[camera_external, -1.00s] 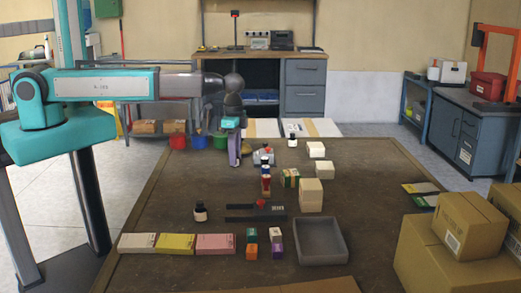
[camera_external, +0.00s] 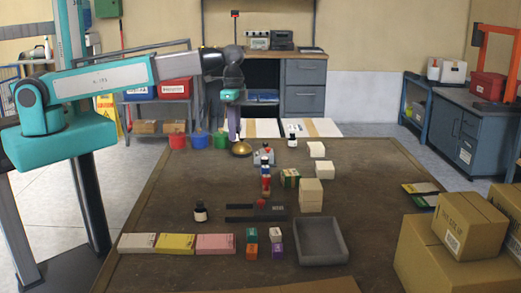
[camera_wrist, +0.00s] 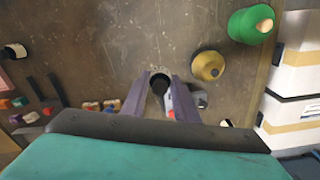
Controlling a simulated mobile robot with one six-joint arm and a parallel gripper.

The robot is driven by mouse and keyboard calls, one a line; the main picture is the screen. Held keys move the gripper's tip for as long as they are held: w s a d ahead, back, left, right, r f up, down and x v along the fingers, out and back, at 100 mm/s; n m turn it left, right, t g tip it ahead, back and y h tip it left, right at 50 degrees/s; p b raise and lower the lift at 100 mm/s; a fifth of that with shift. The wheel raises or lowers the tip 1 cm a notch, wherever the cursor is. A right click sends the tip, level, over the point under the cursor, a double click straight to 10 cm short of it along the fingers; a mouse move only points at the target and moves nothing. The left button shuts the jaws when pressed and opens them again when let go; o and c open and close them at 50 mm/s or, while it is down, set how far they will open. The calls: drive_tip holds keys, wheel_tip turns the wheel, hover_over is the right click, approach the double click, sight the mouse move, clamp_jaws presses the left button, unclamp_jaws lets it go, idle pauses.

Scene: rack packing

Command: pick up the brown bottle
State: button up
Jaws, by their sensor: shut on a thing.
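My gripper (camera_wrist: 160,84) has its two purple fingers closed on a bottle with a dark round cap (camera_wrist: 159,83), seen from above in the wrist view. I take it to be the brown bottle; its body is mostly hidden by the fingers and its colour is hard to make out. In the external view my gripper (camera_external: 234,138) is above the far end of the brown table, and the bottle cannot be made out there.
A gold round object (camera_external: 241,148) stands close beside my gripper; it also shows in the wrist view (camera_wrist: 208,65). A grey device (camera_external: 264,157) is to the right. A white bottle with black cap (camera_external: 293,140) stands further right. Several boxes and a grey tray (camera_external: 321,259) are nearer.

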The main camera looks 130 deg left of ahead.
drive_tip(key=shift+r, duration=0.35)
drive_tip(key=shift+n, duration=0.3)
idle(0.4)
drive_tip(key=shift+w+n, duration=0.15)
drive_tip(key=shift+n, duration=0.35)
drive_tip(key=w+d+b, duration=0.4)
drive_tip(key=w+d, duration=0.3)
drive_tip(key=w, duration=0.3)
drive_tip(key=shift+d+f, duration=0.2)
drive_tip(key=shift+f, duration=0.2)
drive_tip(key=shift+w, duration=0.1)
drive_tip(key=w+a+p, duration=0.1)
drive_tip(key=w+a, duration=0.2)
drive_tip(key=w, duration=0.1)
drive_tip(key=w+a+f+p, duration=0.1)
drive_tip(key=w+a, duration=0.2)
drive_tip(key=w, duration=0.1)
drive_tip(key=w+a+p, duration=0.1)
drive_tip(key=w+a, duration=0.3)
drive_tip(key=shift+a+f+p, duration=0.1)
drive_tip(key=shift+f+p, duration=0.1)
drive_tip(key=shift+p, duration=0.1)
drive_tip(key=shift+w, duration=0.1)
